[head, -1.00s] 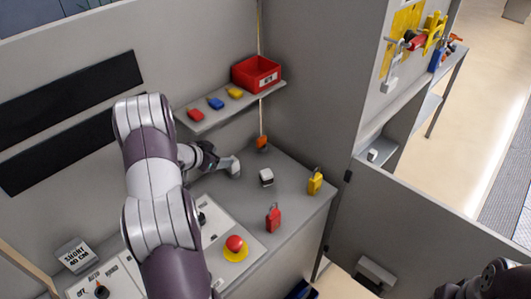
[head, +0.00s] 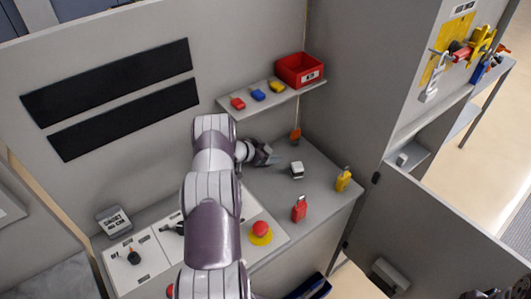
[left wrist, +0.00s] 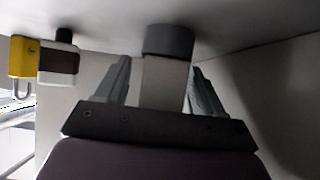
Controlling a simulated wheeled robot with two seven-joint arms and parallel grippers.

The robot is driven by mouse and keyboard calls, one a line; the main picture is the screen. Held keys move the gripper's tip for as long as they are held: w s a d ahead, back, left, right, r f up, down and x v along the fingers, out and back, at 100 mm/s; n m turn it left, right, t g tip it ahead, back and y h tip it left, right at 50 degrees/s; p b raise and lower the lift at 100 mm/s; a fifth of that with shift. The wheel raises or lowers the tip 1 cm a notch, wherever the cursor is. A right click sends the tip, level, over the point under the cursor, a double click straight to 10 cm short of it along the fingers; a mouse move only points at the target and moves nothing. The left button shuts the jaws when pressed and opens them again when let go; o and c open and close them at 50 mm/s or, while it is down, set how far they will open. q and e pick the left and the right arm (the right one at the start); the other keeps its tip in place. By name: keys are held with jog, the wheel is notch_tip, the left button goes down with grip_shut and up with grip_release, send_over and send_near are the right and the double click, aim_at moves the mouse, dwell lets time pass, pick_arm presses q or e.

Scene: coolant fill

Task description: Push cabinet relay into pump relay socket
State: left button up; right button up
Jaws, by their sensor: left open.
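My left gripper (head: 265,156) is low over the grey counter (head: 318,195), near the back wall. In the left wrist view, which is upside down, its two fingers (left wrist: 162,88) are open. They stand either side of a pale upright block (left wrist: 164,82) with a gap at each side. The block meets a dark round piece (left wrist: 170,40) at the counter surface. I take these for the relay and its socket, but I cannot tell how deep the block sits. In the head view the gripper hides them.
A white block with a dark side (head: 297,170), a red padlock (head: 299,210) and a yellow padlock (head: 343,180) stand right of the gripper. A shelf (head: 283,100) with a red bin (head: 299,69) is above. A red button (head: 260,228) is in front.

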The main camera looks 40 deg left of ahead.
pick_arm(q)
jog(key=shift+w, duration=0.15)
jog(key=c, duration=1)
jog(key=shift+c, duration=0.3)
